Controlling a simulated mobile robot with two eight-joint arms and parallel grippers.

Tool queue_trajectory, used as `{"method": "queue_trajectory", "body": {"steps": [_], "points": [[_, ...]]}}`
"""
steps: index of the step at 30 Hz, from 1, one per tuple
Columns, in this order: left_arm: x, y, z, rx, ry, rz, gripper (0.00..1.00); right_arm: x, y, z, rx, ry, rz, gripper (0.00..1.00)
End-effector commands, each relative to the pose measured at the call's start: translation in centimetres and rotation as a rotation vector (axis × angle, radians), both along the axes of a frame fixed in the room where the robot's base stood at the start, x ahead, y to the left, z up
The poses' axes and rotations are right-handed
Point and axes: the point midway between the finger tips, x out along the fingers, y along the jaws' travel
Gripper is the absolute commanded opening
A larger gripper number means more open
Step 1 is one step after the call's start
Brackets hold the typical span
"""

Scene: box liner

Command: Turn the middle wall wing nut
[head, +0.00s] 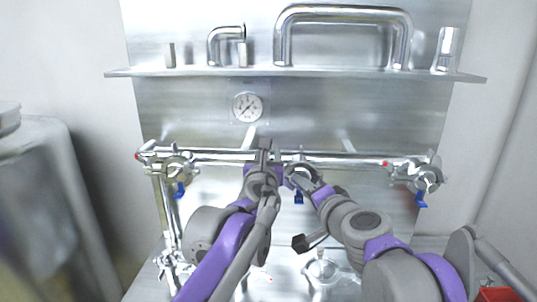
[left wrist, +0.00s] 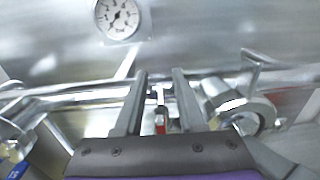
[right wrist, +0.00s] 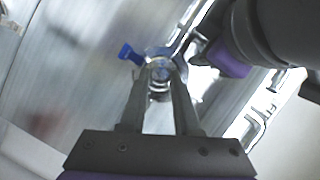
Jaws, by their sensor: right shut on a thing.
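The middle wall clamp hangs on the horizontal pipe, with a blue piece (head: 298,197) below it; the blue piece also shows in the right wrist view (right wrist: 130,53). My right gripper (head: 294,176) is at this clamp. In the right wrist view its fingers (right wrist: 160,78) are shut on a small shiny metal part beside the blue piece, which seems to be the wing nut, partly hidden by the fingertips. My left gripper (head: 264,148) is in front of the pipe, just left of the right one. In the left wrist view its fingers (left wrist: 158,80) stand apart with nothing gripped.
The pipe (head: 225,156) runs across the steel panel, with similar clamps at left (head: 178,165) and right (head: 428,178). A pressure gauge (head: 247,107) sits above. A shelf (head: 200,71) carries bent pipes. My two grippers are close together. A steel tank (head: 40,190) stands at left.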

Motion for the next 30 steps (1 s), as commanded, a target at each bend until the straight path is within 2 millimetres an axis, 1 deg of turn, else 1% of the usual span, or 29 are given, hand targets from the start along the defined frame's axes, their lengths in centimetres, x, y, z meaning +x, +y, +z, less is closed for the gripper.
{"method": "queue_trajectory", "body": {"steps": [4, 7, 15, 18, 21, 25, 30], "points": [[-0.7, 0.0, 0.0, 0.0, 0.0, -0.001, 0.39, 0.0, 0.0, 0.0, 0.0, 0.0, 0.0, 0.0], [-2.0, 0.0, 0.0, -0.001, 0.0, -0.002, 0.39, 0.0, 0.0, 0.0, 0.0, 0.0, 0.0, 0.0], [-7.5, 0.2, 0.0, -0.001, 0.0, -0.003, 0.39, 0.0, 0.0, 0.0, 0.0, 0.0, 0.0, 0.0], [-9.3, 0.3, 0.0, 0.0, 0.0, -0.001, 0.39, 0.0, 0.0, 0.0, 0.0, 0.0, 0.0, 0.0], [-10.7, 0.3, 0.0, -0.002, 0.0, -0.002, 0.39, 0.0, 0.0, 0.0, 0.0, 0.0, 0.0, 0.0], [-11.7, 0.4, 0.0, 0.0, 0.0, 0.0, 0.39, 0.0, 0.0, 0.0, 0.0, 0.0, 0.0, 0.0], [-12.1, 0.5, 0.0, 0.0, 0.0, 0.0, 0.39, 0.0, 0.0, 0.0, 0.0, 0.0, 0.0, 0.0]]}}
